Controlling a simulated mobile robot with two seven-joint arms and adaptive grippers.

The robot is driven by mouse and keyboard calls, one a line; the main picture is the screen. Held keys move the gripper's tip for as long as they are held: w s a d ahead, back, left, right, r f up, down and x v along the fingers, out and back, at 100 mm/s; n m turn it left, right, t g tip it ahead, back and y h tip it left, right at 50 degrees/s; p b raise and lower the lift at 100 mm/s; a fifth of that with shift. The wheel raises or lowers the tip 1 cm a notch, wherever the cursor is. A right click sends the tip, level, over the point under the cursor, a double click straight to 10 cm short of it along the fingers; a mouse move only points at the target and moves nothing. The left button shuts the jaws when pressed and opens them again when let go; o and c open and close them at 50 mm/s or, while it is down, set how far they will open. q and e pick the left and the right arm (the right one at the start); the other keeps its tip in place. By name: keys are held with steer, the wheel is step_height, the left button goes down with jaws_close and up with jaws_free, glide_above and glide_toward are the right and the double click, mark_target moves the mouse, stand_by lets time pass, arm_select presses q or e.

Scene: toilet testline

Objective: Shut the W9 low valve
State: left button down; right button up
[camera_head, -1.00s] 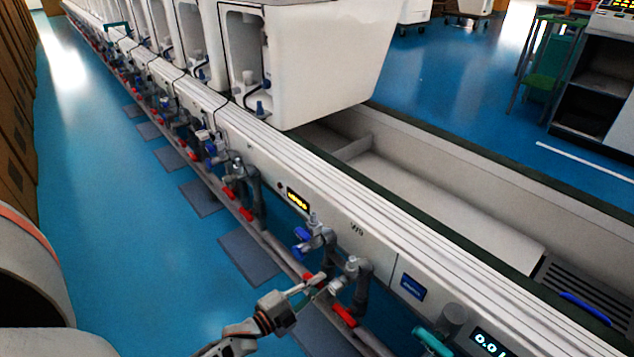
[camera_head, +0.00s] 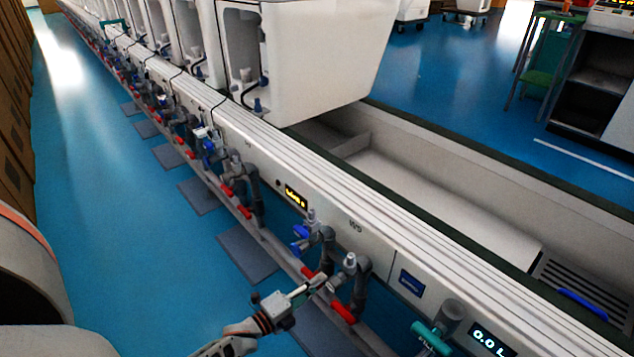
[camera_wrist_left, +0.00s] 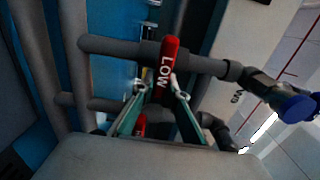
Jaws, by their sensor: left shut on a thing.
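The W9 label (camera_head: 355,225) is on the white rail in the head view. Two red valve handles, one (camera_head: 308,271) behind my left gripper and one (camera_head: 344,312) to its right, sit on the low pipe below it. My left gripper (camera_head: 320,283) reaches in beside the grey pipework. My right gripper is not in view.
Blue valve knobs (camera_head: 301,240) and grey vertical pipes (camera_head: 361,282) stand close to my left gripper. A teal handle (camera_head: 430,338) and a lit display (camera_head: 489,341) are to the right. The blue floor (camera_head: 130,250) is open on the left.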

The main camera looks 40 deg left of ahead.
arm_select(q)
steer(key=shift+s+f, duration=0.1)
steer(key=c, duration=2)
jaws_free()
steer(key=s, duration=0.8)
steer(key=s+a, duration=0.1)
steer(key=s, duration=0.3)
steer(key=shift+w+d, duration=0.1)
